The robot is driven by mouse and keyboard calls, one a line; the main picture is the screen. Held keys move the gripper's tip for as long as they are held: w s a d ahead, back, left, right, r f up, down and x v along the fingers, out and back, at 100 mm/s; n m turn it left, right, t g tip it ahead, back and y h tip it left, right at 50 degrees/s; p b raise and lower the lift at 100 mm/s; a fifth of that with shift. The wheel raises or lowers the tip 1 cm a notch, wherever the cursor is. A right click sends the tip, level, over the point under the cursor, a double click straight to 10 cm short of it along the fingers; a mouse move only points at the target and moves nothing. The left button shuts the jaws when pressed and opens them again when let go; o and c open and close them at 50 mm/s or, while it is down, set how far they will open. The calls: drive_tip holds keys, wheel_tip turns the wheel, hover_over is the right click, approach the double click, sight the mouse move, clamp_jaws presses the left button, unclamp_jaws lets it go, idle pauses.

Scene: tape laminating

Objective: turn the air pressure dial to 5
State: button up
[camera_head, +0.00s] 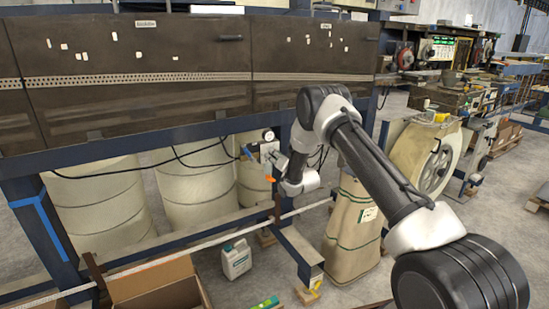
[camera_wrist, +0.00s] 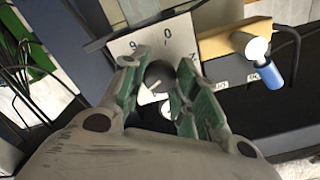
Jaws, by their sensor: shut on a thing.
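The air pressure dial (camera_wrist: 160,73) is a dark round knob in the wrist view, in front of a pale plate (camera_wrist: 176,30) with the digits 9 and 0 and a partly hidden mark. My gripper (camera_wrist: 157,84) has its green-padded fingers closed on either side of the dial, gripping it. A white pointer-like piece shows between the fingers; what it points at is unclear. The fingers hide the other digits. In the head view my gripper (camera_head: 278,162) is at a small grey panel (camera_head: 267,151) under the machine's front edge; the dial is too small to make out there.
In the wrist view a blue cylinder (camera_wrist: 267,75) and a white round end (camera_wrist: 257,49) stand right of the plate. Cables run at the left. In the head view a round gauge (camera_head: 268,135) sits above the panel, and an orange part (camera_head: 270,179) is below.

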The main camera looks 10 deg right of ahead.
drive_tip(key=m, duration=0.4)
drive_tip(key=shift+f+m, duration=0.15)
drive_tip(key=shift+m, duration=0.15)
idle(0.5)
drive_tip(key=o, duration=1)
drive_tip(key=v, duration=1.2)
